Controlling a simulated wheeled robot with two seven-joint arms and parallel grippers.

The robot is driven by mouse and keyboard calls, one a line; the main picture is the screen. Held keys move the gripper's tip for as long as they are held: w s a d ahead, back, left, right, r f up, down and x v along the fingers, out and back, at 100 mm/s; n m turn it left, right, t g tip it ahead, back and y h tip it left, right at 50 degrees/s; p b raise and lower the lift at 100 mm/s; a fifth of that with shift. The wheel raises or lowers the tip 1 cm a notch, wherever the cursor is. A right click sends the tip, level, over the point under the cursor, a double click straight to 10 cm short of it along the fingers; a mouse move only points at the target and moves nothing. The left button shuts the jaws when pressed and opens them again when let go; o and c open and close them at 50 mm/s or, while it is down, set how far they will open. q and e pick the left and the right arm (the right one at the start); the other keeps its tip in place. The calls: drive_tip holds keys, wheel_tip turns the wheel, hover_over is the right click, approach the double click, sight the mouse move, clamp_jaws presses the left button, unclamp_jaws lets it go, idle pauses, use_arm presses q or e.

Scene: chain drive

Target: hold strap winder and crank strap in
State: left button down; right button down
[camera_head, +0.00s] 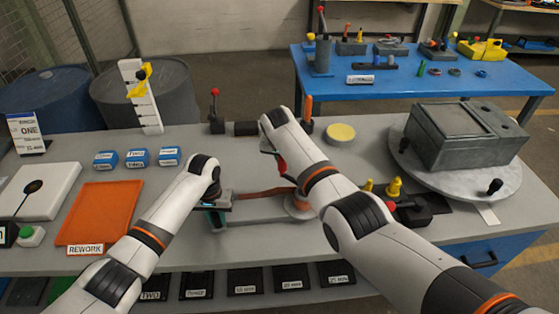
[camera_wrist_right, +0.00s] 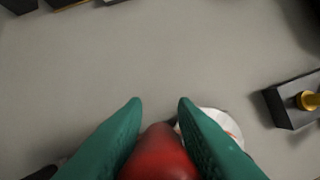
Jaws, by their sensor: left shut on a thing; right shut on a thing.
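The strap winder (camera_head: 258,211) lies on the grey bench in the middle of the head view. It has a flat grey base, a reddish-brown strap (camera_head: 262,194) across it and a round drum (camera_head: 299,206) at its right end, partly behind my right arm. My left gripper (camera_head: 213,212) is shut at the winder's left end; the exact grip is hidden by my wrist. My right gripper (camera_head: 277,168) is shut on the red crank knob (camera_wrist_right: 160,155), which sits between the teal fingers (camera_wrist_right: 160,100) in the right wrist view. Part of a white round piece shows beside the right finger there.
An orange rework tray (camera_head: 98,212) and blue blocks (camera_head: 136,159) lie left. A yellow-topped disc (camera_head: 341,134) stands behind my right arm. A dark fixture with yellow knobs (camera_head: 393,187) is close to its right. A grey box sits on a turntable (camera_head: 407,170) at right.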

drive_tip(key=shift+w+d, duration=0.3)
drive_tip(key=shift+d, duration=0.25)
drive_tip(key=shift+w+d, duration=0.1)
drive_tip(key=shift+d, duration=0.1)
idle(0.7)
drive_tip(key=c, duration=1.2)
unclamp_jaws()
drive_tip(key=shift+o, duration=0.2)
drive_tip(key=shift+a, duration=0.15)
drive_tip(key=v, duration=1.2)
